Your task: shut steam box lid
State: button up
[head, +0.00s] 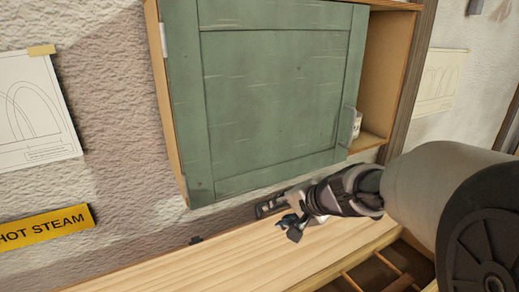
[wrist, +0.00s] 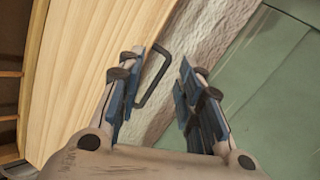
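My gripper (head: 294,226) hangs just above the light wooden boards at the wall's foot. In the wrist view its two blue-padded fingers (wrist: 162,68) are apart, with nothing held. A dark bar handle (wrist: 154,82) shows in the gap between them, nearer the left finger; I cannot tell its depth or what it is fixed to. The pale board surface (head: 215,262) runs along the wall and also fills the left of the wrist view (wrist: 85,70). A yellow HOT STEAM sign (head: 45,228) is on the wall at left.
A wall cabinet with a green door (head: 270,95) hangs above my gripper; the door stands ajar, its right side showing the wooden interior (head: 385,85). Dark slatted compartments (head: 375,275) lie at lower right.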

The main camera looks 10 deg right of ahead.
jog(key=w+d+m+t+h+p, duration=0.1)
jog(key=w+d+m+p, duration=0.25)
jog(key=w, duration=0.35)
jog(key=b+x, duration=0.1)
jog(key=x, duration=0.2)
jog(key=d+b+x, duration=0.1)
jog(key=x, duration=0.2)
jog(key=b+x, duration=0.1)
jog(key=x, duration=0.3)
jog(key=shift+d+f, duration=0.15)
jog(key=shift+f, duration=0.1)
jog(key=shift+x, duration=0.9)
jog(key=shift+r, duration=0.1)
